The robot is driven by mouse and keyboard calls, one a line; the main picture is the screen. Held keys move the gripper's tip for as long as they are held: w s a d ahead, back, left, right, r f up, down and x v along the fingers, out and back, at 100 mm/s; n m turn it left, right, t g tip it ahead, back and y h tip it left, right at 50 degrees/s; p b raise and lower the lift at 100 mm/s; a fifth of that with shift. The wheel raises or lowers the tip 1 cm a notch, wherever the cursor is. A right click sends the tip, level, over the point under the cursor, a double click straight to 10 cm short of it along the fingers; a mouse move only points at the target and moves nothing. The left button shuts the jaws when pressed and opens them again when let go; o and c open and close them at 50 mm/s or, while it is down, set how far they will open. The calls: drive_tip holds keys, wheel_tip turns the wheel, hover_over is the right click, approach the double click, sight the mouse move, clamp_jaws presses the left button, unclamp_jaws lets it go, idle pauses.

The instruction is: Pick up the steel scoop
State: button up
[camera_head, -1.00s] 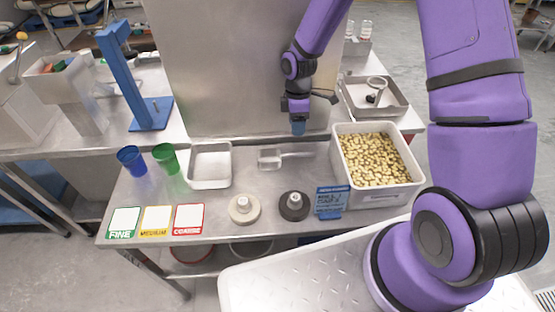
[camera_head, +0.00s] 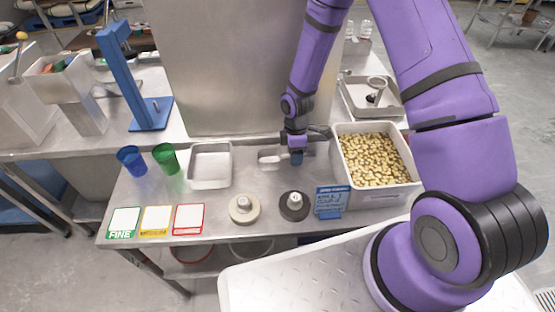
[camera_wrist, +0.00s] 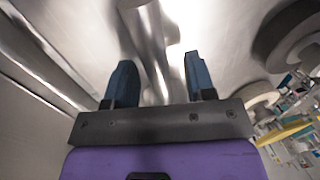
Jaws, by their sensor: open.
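The steel scoop (camera_head: 268,155) lies on the steel table between the white tray and the bin of beans. Its bowl is on the left and its handle points right, partly hidden by my gripper. My gripper (camera_head: 297,160) points down over the handle in the head view. In the wrist view my gripper (camera_wrist: 161,80) has its two blue fingers apart, with the shiny, blurred scoop handle (camera_wrist: 152,50) running between them. I cannot tell whether the fingers touch it.
The white bin of beans (camera_head: 388,188) stands close to the right of my gripper. The white tray (camera_head: 210,183) is to the left, with green (camera_head: 167,158) and blue (camera_head: 131,160) cups beyond it. Two round knobbed pieces, cream (camera_head: 244,209) and black (camera_head: 293,206), sit in front. A steel panel (camera_head: 240,70) rises behind.

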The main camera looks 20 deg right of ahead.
drive_tip(key=shift+f, duration=0.1)
clamp_jaws()
idle(0.3)
